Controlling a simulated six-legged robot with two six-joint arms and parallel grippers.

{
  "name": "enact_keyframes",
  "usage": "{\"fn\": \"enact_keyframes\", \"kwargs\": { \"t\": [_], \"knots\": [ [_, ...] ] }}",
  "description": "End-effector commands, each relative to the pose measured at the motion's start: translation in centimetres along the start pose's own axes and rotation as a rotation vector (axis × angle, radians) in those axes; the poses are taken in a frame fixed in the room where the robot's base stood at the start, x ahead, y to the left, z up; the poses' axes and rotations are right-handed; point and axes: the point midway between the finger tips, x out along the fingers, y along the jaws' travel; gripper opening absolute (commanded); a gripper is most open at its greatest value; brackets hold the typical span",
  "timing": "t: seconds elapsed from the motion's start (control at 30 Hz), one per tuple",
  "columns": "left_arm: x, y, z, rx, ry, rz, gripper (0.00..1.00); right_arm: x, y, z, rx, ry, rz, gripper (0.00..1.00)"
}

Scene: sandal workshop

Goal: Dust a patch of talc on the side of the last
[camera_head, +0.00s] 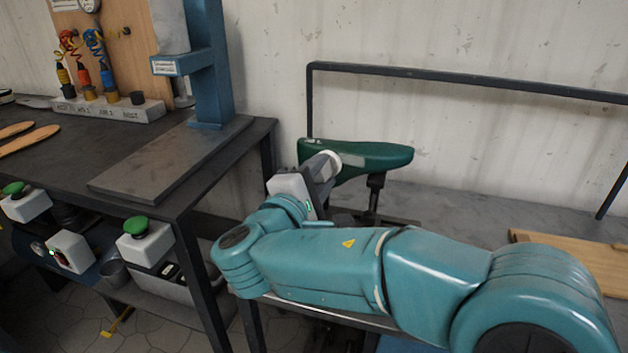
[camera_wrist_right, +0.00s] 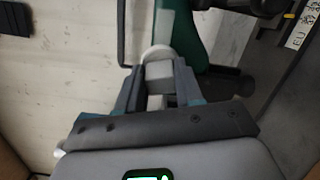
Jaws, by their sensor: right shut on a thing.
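The last (camera_head: 372,155) is a dark green foot-shaped form, held up on a dark post above the bench at the back. My right gripper (camera_head: 318,178) is at its left end, shut on a pad with a grey block grip and a white rounded head (camera_head: 328,161). In the right wrist view the grey block (camera_wrist_right: 159,72) sits between my fingers. The white head is at or very near the green side of the last (camera_wrist_right: 199,45); I cannot tell whether it touches. A pale patch (camera_wrist_right: 167,22) shows there just beyond the head. My left gripper is not in view.
A dark rail (camera_head: 450,78) runs along the wall behind the last. A dark table (camera_head: 50,150) with a blue press column (camera_head: 208,70) stands at the left. A wooden board (camera_head: 570,255) lies on the bench at the right.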

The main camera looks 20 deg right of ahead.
Motion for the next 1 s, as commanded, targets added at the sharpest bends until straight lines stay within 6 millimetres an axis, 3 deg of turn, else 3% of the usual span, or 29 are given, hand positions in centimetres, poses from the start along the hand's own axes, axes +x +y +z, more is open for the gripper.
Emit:
{"fn": "enact_keyframes", "kwargs": {
  "t": [1.0],
  "knots": [
    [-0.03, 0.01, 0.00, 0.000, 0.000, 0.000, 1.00, 0.86, 0.01, -0.01, 0.000, 0.000, 0.000, 0.11]
  ]
}}
